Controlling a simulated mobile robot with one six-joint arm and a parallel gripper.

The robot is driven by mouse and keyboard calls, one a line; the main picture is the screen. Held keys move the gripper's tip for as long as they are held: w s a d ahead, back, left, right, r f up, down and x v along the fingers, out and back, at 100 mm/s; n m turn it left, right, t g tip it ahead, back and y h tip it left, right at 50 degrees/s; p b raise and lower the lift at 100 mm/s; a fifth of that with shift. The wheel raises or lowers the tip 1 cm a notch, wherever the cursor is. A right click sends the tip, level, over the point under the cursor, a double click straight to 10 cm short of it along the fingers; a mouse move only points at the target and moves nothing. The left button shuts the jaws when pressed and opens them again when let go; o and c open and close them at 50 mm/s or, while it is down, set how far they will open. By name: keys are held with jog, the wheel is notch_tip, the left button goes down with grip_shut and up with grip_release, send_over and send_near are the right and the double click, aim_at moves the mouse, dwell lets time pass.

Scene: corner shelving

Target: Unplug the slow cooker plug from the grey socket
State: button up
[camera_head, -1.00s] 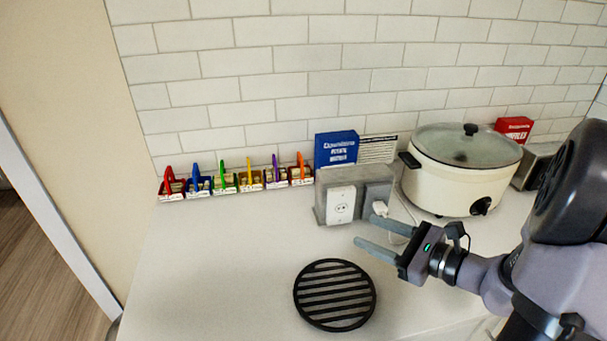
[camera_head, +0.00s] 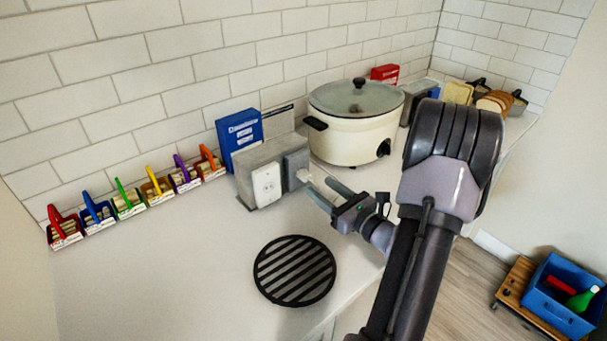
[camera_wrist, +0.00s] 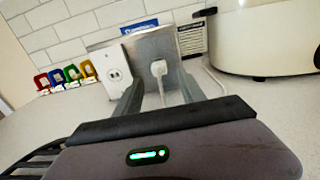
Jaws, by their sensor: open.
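The slow cooker plug (camera_head: 303,175) is white and sits in the grey socket (camera_head: 295,163) on the right part of a grey block. In the wrist view the plug (camera_wrist: 159,68) stands upright against the grey face, with its white cord running right. My gripper (camera_head: 322,187) is open and empty in front of the socket. In the wrist view its fingers (camera_wrist: 161,88) frame the plug from either side, but I cannot tell whether they reach around it. The cream slow cooker (camera_head: 350,140) with a glass lid stands right of the block.
A white outlet (camera_head: 267,184) is left of the grey socket. A black round trivet (camera_head: 295,271) lies in front. Several colored bins (camera_head: 128,203) line the wall. A blue box (camera_head: 240,132) stands behind the block. The counter (camera_head: 190,270) left of the trivet is clear.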

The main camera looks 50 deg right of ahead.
aim_at(309, 179)
jog(key=w, duration=0.4)
jog(key=w+p, duration=0.1)
jog(key=w, duration=0.1)
jog(key=shift+w+d, duration=0.2)
jog(key=shift+d, duration=0.1)
jog(key=shift+c, duration=0.2)
dwell(0.7)
grip_shut()
dwell(1.1)
jog(key=shift+s, duration=0.15)
jog(key=shift+s+a+b, duration=0.2)
jog(key=shift+s+b, duration=0.25)
jog(key=shift+s, duration=1)
jog(key=shift+s+a+b, duration=0.15)
jog(key=shift+s+b, duration=0.3)
jog(key=shift+s, duration=0.95)
